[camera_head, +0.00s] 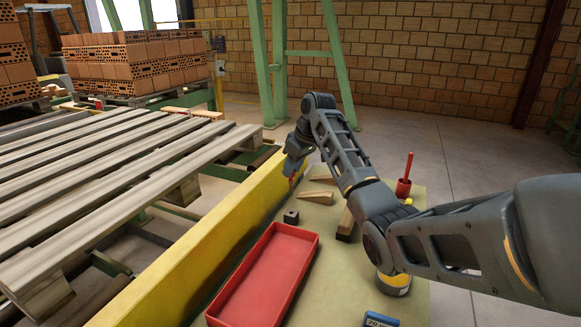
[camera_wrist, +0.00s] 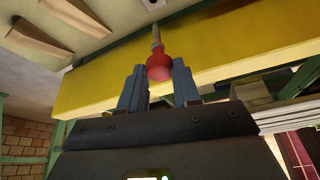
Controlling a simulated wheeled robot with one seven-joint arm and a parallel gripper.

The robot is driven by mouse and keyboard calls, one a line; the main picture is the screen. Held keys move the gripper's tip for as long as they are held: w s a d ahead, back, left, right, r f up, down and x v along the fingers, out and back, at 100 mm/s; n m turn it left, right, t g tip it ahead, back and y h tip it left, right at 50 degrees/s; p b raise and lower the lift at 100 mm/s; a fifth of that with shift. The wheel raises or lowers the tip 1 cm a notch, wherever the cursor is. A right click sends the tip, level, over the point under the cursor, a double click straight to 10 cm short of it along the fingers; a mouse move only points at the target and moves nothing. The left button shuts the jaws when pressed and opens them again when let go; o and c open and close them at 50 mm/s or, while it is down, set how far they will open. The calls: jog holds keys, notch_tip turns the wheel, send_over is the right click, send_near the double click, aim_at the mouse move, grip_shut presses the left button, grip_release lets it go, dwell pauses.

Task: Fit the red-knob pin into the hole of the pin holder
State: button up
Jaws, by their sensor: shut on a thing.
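The red-knob pin shows in the wrist view, with its red knob (camera_wrist: 160,66) between my gripper's two blue fingers and its grey shaft pointing away from them. My gripper (camera_wrist: 159,74) is shut on the knob. In the head view my gripper (camera_head: 291,176) hangs above the far end of the table, beside the yellow beam, with a bit of the red knob (camera_head: 293,181) showing. The pin holder (camera_head: 291,217), a small dark block with a hole on top, stands on the table nearer the camera. The pin is apart from it.
A red tray (camera_head: 266,277) lies in front of the holder. Wooden wedges (camera_head: 317,197) and a wooden block (camera_head: 345,224) lie to its right. A yellow beam (camera_head: 215,235) borders the table's left.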

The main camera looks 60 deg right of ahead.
jog(key=shift+r+p, duration=0.1)
jog(key=shift+p, duration=0.4)
notch_tip(320, 180, down, 6)
jog(key=b, duration=0.2)
jog(key=shift+b, duration=0.35)
jog(key=shift+s+p, duration=0.1)
jog(key=shift+p, duration=0.85)
dwell(1.3)
jog(key=shift+f+b, duration=0.9)
jog(key=shift+f, duration=1.1)
jog(key=o, duration=1.1)
jog(key=v, duration=0.7)
jog(key=shift+s+r+b, duration=0.15)
jog(key=shift+r+b, duration=0.15)
jog(key=shift+r, duration=0.05)
